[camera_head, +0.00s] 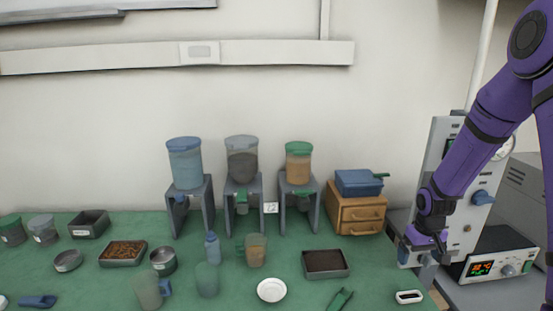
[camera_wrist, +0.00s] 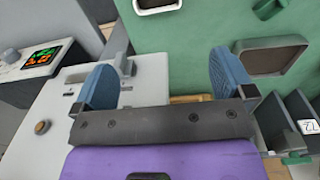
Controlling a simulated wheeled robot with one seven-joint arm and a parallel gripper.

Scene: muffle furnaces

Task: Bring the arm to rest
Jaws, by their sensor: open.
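My purple arm reaches in from the right side of the head view. My gripper (camera_wrist: 165,85) shows in the wrist view with its two blue fingers wide apart and nothing between them. In the head view my gripper's end is at the grey upright panel of a furnace unit (camera_head: 446,150), and its fingers are hard to make out there. In the wrist view a pale panel with small fittings (camera_wrist: 140,95) lies beyond and below the left finger. The green bench (camera_wrist: 205,30) is beyond the right finger.
A controller with a lit display (camera_head: 492,267) stands right of the bench. A wooden drawer box (camera_head: 355,212) with a blue case (camera_head: 358,182) is left of the panel. Dispensers on stands, cups, a white dish (camera_head: 271,290) and trays (camera_head: 325,263) cover the green bench.

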